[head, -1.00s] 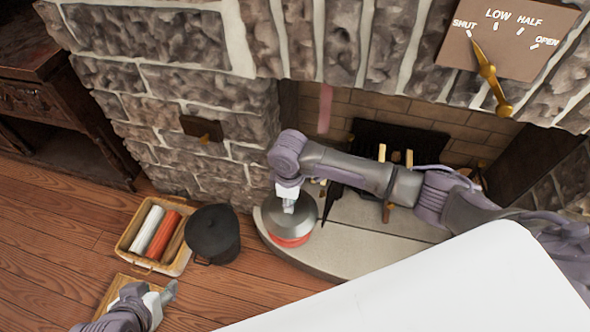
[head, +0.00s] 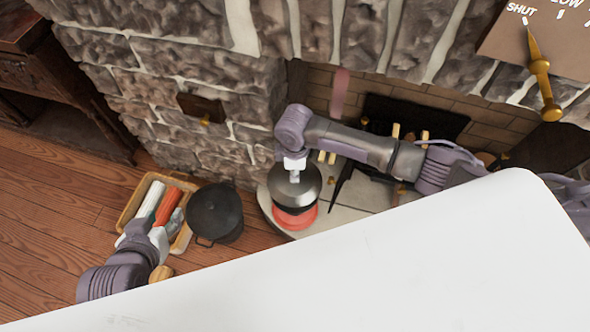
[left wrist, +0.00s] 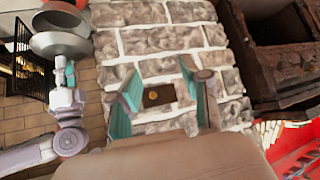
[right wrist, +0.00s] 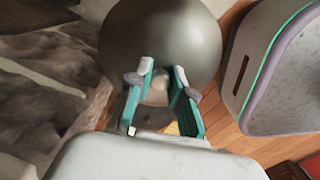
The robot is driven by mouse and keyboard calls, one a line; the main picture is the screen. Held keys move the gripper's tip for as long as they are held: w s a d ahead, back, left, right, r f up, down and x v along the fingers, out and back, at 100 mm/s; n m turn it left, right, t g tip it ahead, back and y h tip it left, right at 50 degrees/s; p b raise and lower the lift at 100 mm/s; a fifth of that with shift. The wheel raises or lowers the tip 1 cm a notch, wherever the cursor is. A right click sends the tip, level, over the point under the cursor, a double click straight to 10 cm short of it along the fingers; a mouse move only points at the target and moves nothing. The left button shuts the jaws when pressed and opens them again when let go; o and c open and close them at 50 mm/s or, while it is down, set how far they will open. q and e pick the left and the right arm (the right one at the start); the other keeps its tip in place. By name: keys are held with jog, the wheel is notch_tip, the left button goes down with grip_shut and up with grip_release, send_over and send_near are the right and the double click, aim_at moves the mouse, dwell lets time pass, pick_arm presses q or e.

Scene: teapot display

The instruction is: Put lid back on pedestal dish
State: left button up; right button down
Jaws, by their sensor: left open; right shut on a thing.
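The grey metal lid (head: 297,188) is over a red dish (head: 295,218) on the hearth. My right gripper (head: 293,172) is above the lid. In the right wrist view its fingers (right wrist: 163,80) are shut on the pale knob of the lid (right wrist: 160,30). The lid hides the dish's upper part, and I cannot tell whether they touch.
A tray (head: 127,207) with a white and a red roll stands on the wooden floor. A black pot (head: 215,212) stands between it and the hearth (head: 345,205). Black fire irons (head: 342,180) are right of the lid. A lever (head: 541,75) points to SHUT.

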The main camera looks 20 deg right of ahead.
jog(key=shift+f+b, duration=0.3)
jog(key=shift+b, duration=0.05)
jog(key=shift+f+b, duration=0.25)
jog(key=shift+b, duration=0.1)
jog(key=shift+f+b, duration=0.8)
jog(key=shift+b, duration=0.2)
jog(key=shift+f+b, duration=0.3)
jog(key=shift+b, duration=0.15)
pick_arm(q)
jog(key=w+d+r+t+h, duration=0.2)
jog(key=r+t, duration=0.5)
jog(key=r, duration=0.2)
jog(key=w+d+r+t+h, duration=0.2)
jog(key=w+r+t, duration=0.1)
jog(key=r+t, duration=0.4)
jog(key=shift+d+r+m+h+b, duration=0.15)
jog(key=shift+r+m+h+b, duration=0.2)
jog(key=shift+r, duration=1.45)
pick_arm(e)
jog(key=shift+f, duration=1.15)
pick_arm(q)
jog(key=shift+w+f, duration=0.1)
jog(key=shift+f, duration=0.05)
jog(key=shift+w+f+g, duration=0.25)
jog(key=shift+f+g, duration=0.2)
jog(key=shift+g, duration=0.05)
